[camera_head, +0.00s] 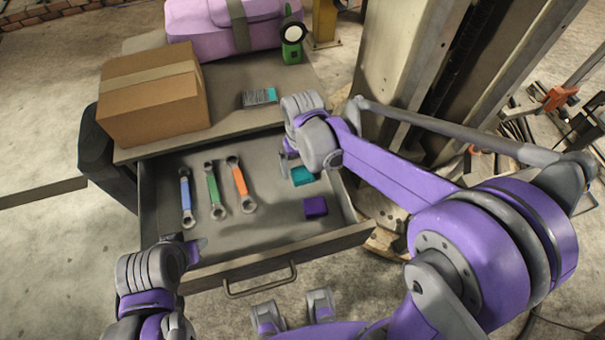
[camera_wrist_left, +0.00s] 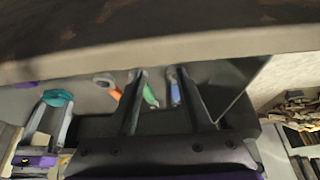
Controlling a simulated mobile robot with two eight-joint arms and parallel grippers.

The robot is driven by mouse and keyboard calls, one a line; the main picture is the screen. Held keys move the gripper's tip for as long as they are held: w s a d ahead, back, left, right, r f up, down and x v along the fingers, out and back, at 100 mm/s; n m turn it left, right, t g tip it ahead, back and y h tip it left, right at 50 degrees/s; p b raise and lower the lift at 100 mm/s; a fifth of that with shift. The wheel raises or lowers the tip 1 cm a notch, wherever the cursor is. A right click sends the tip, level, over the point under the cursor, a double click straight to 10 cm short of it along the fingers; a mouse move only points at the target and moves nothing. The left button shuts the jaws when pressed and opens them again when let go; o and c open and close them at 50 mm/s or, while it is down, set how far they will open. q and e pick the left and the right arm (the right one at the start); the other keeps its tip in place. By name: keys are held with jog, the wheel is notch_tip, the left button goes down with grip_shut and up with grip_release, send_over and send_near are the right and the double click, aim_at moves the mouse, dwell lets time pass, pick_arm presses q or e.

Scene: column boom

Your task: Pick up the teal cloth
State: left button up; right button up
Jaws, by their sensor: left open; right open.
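The teal cloth (camera_head: 303,175) lies folded in the right part of the open drawer (camera_head: 262,262). My right gripper (camera_head: 286,160) is open and low over the drawer at the cloth's left side, and its wrist hides part of the cloth. In the left wrist view the teal cloth (camera_wrist_left: 58,97) shows at the tips of my right gripper's spread fingers (camera_wrist_left: 50,118); I cannot tell whether they touch it. My left gripper (camera_head: 198,246) is open at the drawer's front left edge, and its two empty fingers (camera_wrist_left: 156,74) show in its wrist view.
A purple cloth (camera_head: 315,207) lies in front of the teal one. Blue (camera_head: 186,197), green (camera_head: 214,192) and orange (camera_head: 240,185) wrenches lie at the drawer's left. A cardboard box (camera_head: 152,97), a brush (camera_head: 259,97) and a pink case (camera_head: 222,24) stand or lie above. The drawer's middle is clear.

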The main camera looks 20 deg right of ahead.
aim_at(302, 173)
notch_tip(302, 173, down, 2)
jog(key=shift+f, duration=0.1)
jog(key=c, duration=1.2)
jog(key=shift+c, duration=0.2)
notch_tip(302, 173, up, 10)
jog(key=shift+p, duration=0.4)
